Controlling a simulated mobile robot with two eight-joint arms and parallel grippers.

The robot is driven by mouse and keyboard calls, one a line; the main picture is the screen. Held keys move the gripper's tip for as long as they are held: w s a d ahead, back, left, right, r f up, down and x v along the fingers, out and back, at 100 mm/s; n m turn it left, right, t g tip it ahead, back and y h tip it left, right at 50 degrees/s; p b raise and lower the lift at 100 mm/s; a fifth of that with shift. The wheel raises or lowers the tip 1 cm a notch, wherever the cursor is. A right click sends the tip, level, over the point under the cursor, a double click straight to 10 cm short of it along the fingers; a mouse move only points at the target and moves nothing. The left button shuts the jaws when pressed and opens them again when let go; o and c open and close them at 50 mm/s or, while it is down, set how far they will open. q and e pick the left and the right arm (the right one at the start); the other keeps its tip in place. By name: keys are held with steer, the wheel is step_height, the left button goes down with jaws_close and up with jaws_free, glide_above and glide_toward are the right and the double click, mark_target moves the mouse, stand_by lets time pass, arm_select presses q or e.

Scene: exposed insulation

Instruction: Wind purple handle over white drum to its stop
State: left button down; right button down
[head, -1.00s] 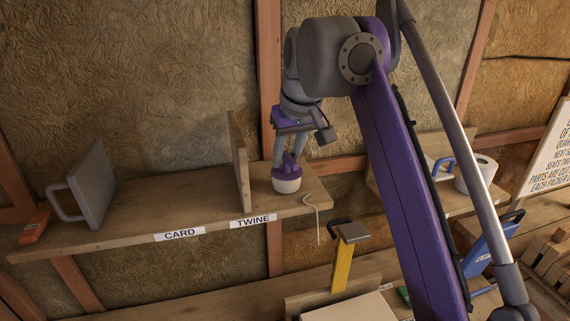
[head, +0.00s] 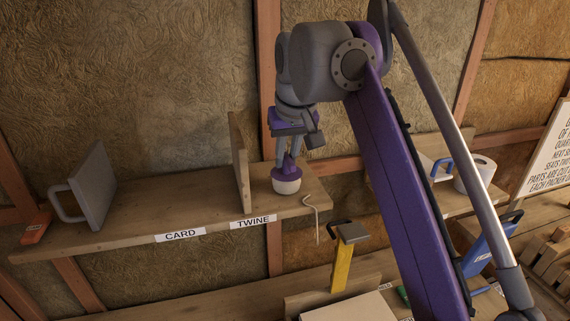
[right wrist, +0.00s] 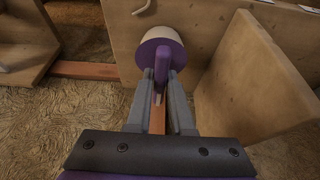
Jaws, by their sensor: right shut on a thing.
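The white drum (head: 287,186) stands upright on the wooden shelf, right of a thin upright divider and above the TWINE label. The purple handle (head: 289,167) sits on top of the drum. My right gripper (head: 287,160) points down from above, with its fingers around the handle. In the right wrist view the handle (right wrist: 161,66) is a purple disc with a raised grip, and the fingers are shut on that grip. The pale side of the drum (right wrist: 160,31) shows beyond it. A beige string (head: 315,212) hangs over the shelf edge beside the drum. My left gripper is not in view.
The divider (head: 239,165) stands close to the left of the drum. A grey panel with a handle (head: 92,187) and an orange object (head: 36,227) are at the shelf's left end. A yellow-handled tool (head: 342,262) stands below. The CARD section's shelf top is mostly clear.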

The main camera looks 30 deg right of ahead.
steer(key=shift+a+m, duration=0.1)
steer(key=shift+m, duration=0.4)
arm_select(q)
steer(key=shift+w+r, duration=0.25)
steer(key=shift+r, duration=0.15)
arm_select(e)
steer(key=shift+m, duration=0.3)
arm_select(q)
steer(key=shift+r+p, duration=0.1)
steer(key=shift+p, duration=0.2)
arm_select(e)
steer(key=shift+h, duration=0.3)
steer(key=shift+m, duration=0.3)
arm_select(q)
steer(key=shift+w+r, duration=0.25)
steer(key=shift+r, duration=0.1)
arm_select(e)
steer(key=shift+m+g, duration=0.3)
steer(key=shift+m, duration=0.2)
